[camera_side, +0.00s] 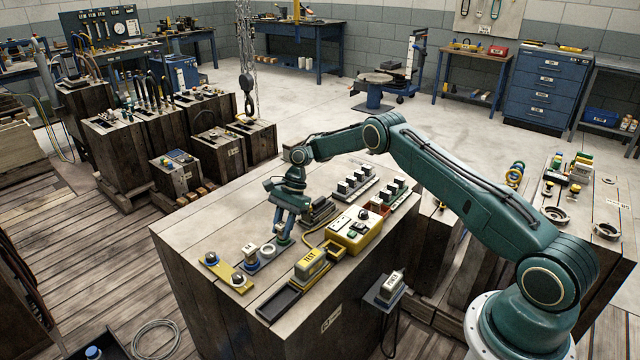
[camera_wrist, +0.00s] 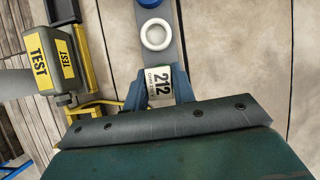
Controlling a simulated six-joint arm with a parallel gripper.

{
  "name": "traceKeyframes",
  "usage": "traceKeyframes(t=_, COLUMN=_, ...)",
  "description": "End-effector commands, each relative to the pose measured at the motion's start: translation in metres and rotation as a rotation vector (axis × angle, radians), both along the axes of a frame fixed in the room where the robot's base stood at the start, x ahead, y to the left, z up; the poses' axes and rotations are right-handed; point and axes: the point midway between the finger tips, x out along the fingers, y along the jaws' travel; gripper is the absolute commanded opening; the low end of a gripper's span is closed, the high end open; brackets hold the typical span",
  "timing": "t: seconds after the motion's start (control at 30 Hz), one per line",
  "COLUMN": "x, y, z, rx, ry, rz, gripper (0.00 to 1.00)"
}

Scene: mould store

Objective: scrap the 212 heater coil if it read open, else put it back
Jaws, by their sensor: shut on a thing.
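My gripper (camera_side: 284,236) is over the near part of the wooden bench, fingers pointing down. In the wrist view its blue fingers (camera_wrist: 156,92) are shut on the heater coil, whose white and green label (camera_wrist: 159,84) reads 212. The rest of the coil is mostly hidden by the fingers and wrist. It is over or at the end of a grey strip (camera_wrist: 168,52) that bears a white ring (camera_wrist: 157,35). I cannot tell whether the coil is seated or lifted. The yellow tester box (camera_side: 355,231) stands to the right; its reading is not legible.
A TEST block (camera_side: 312,264) stands close to my gripper, with a black tray (camera_side: 278,303) in front. A yellow plate with knobs (camera_side: 225,271) lies left. The bench's back left is clear.

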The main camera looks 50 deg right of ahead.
Motion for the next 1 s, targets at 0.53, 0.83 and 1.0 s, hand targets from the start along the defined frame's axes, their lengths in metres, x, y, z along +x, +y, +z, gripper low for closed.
traceKeyframes(t=0.53, x=-0.0002, y=0.0000, z=-0.0002, rx=0.000, ry=0.001, rz=0.000, gripper=0.57)
traceKeyframes(t=0.83, x=-0.0002, y=0.0000, z=-0.0002, rx=0.000, ry=0.001, rz=0.000, gripper=0.69)
traceKeyframes(t=1.0, x=0.0000, y=-0.0001, z=0.0020, rx=0.000, ry=0.000, rz=0.000, gripper=0.69)
